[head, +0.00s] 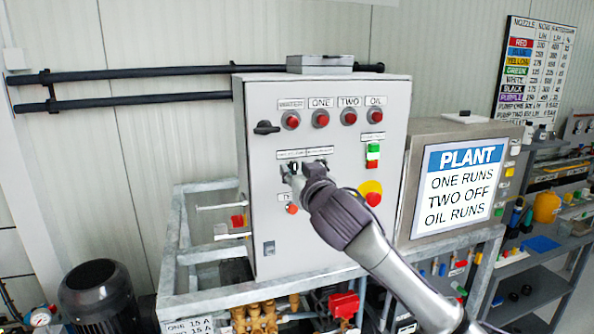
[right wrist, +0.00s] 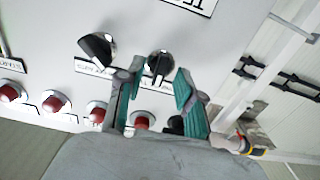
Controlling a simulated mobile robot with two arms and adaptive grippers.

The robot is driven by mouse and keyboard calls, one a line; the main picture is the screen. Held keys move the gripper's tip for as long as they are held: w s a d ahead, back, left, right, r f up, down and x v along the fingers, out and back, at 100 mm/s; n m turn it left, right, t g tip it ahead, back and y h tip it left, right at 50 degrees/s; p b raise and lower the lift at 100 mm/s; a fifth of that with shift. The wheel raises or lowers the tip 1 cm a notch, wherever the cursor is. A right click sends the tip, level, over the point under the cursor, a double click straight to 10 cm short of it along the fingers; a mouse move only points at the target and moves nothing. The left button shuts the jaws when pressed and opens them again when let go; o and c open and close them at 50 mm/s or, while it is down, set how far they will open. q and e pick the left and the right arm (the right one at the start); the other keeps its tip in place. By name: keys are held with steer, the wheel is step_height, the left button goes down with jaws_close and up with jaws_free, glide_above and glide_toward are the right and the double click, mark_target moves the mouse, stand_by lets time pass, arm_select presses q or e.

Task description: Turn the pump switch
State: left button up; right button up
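A grey control cabinet (head: 259,200) stands ahead with a row of red lamps labelled WATER, ONE, TWO and OIL. My right gripper (head: 303,170) is at the cabinet's front, over the labelled switches below the lamps, and hides most of them. In the right wrist view, two black rotary switches show: one switch (right wrist: 160,66) lies between the tips of my right gripper (right wrist: 158,72), the other switch (right wrist: 97,48) is beside it. The fingers are apart, with a gap visible beside the switch. The switch labels are too small to read. My left gripper is out of view.
A sign (head: 463,186) reads PLANT, ONE RUNS, TWO OFF, OIL RUNS. A red emergency button (head: 372,196) on yellow, green and red buttons (head: 373,156) and a black handle (head: 266,127) are nearby. Pipes and a motor (head: 95,290) stand lower left.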

jaws_close()
steer(key=shift+n, duration=0.3)
steer(key=n+p, duration=0.2)
steer(key=n, duration=0.2)
steer(key=shift+r, duration=0.1)
steer(key=shift+n+p, duration=0.9)
steer(key=shift+n, duration=1.2)
steer(key=shift+f, duration=0.2)
